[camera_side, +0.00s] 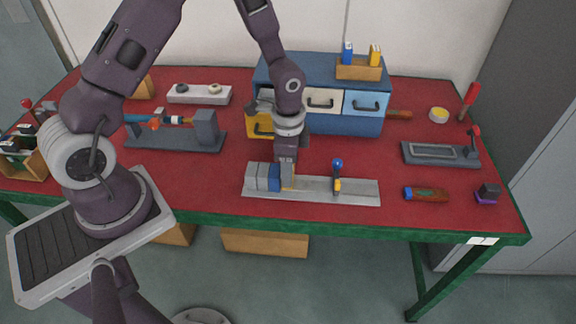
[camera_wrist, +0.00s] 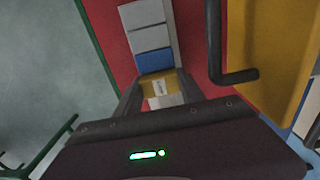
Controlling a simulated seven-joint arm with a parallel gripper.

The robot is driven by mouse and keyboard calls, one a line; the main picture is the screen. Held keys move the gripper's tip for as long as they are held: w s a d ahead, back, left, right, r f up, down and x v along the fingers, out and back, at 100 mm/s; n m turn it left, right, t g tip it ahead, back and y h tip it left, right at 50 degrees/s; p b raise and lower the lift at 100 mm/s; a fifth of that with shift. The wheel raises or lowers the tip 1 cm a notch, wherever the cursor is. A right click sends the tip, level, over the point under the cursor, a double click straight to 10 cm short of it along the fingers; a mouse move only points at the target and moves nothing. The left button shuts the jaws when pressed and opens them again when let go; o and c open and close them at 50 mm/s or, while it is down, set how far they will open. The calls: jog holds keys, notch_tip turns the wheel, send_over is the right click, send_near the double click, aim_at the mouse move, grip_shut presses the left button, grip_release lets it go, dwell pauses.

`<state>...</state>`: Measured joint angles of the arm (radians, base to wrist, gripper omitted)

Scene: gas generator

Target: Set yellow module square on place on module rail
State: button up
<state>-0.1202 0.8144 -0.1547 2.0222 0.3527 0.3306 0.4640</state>
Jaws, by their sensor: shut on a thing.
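The module rail (camera_side: 355,193) is a long light-grey strip near the front edge of the red table. Two grey modules and a blue module (camera_side: 275,178) sit side by side at its left end. The yellow module (camera_wrist: 158,86) is between my gripper's fingers (camera_wrist: 158,93) in the wrist view, right beside the blue module (camera_wrist: 154,61). My gripper (camera_side: 287,182) points down over the rail and is shut on the yellow module. In the side view the yellow module is mostly hidden by the fingers. I cannot tell whether it touches the rail.
A blue-handled post with a yellow part (camera_side: 337,176) stands on the rail to the right of my gripper. A blue drawer cabinet (camera_side: 320,75) stands behind; its yellow drawer (camera_wrist: 270,50) with a dark handle is close to my gripper.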

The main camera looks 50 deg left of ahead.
jog(key=shift+f, duration=0.65)
jog(key=o, duration=1.4)
jog(key=shift+o, duration=0.2)
notch_tip(320, 180, up, 8)
jog(key=shift+f, duration=0.25)
jog(key=s+r+n+t+y, duration=0.1)
jog(key=s+r+n+t, duration=0.4)
jog(key=r, duration=1.2)
jog(key=s+r+n+h, duration=0.1)
jog(key=s+r+n, duration=0.3)
jog(key=s, duration=1.1)
jog(key=shift+d+r+t, duration=0.3)
jog(key=shift+d+r, duration=0.05)
jog(key=shift+r, duration=0.35)
